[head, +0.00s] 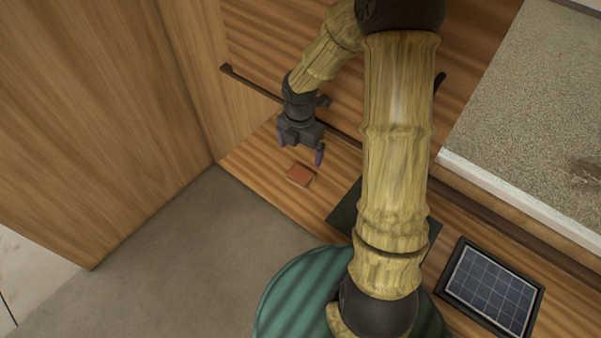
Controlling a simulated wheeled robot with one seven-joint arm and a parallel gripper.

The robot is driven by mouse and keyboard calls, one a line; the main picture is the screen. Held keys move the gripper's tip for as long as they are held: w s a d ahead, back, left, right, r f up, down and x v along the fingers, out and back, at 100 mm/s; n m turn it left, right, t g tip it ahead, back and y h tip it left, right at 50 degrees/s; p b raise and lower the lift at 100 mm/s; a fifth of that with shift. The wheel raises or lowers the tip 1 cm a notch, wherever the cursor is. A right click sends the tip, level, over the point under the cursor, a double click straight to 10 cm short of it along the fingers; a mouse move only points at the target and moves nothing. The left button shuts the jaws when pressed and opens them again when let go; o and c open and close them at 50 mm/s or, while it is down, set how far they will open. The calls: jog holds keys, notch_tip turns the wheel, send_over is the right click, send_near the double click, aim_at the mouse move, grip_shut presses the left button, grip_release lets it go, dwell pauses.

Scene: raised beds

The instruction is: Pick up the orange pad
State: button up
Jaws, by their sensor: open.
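The orange pad (300,174) is a small flat reddish-orange square. It lies on the striped wooden surface, near that surface's front edge. My gripper (300,155) is open and empty, with its two purple-tipped fingers pointing down toward the pad. In this view the fingertips show just above the pad in the picture. I cannot tell how high above the surface they are.
A tall wooden panel (110,110) stands at the left. A dark green flat piece (345,208) lies right of the pad, partly hidden by my arm. A gridded dark-framed panel (491,287) lies at lower right. A bed with a pale rim (520,200) rises at right.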

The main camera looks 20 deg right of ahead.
send_over(301, 173)
jog(key=f, duration=0.5)
jog(key=s+f, duration=0.1)
jog(key=f, duration=0.1)
jog(key=shift+a+f+p, duration=0.15)
jog(key=shift+a+p, duration=0.1)
jog(key=shift+p, duration=0.05)
jog(key=shift+w+d+f+p, duration=0.15)
jog(key=shift+f+p, duration=0.2)
jog(key=shift+f, duration=0.5)
jog(key=shift+w+f+p, duration=0.2)
jog(key=shift+f+p, duration=0.15)
jog(key=shift+f, duration=0.55)
jog(key=shift+w+d+f+p, duration=0.15)
jog(key=shift+f+p, duration=0.2)
jog(key=shift+f, duration=0.5)
jog(key=shift+a, duration=0.1)
jog(key=c, duration=1.1)
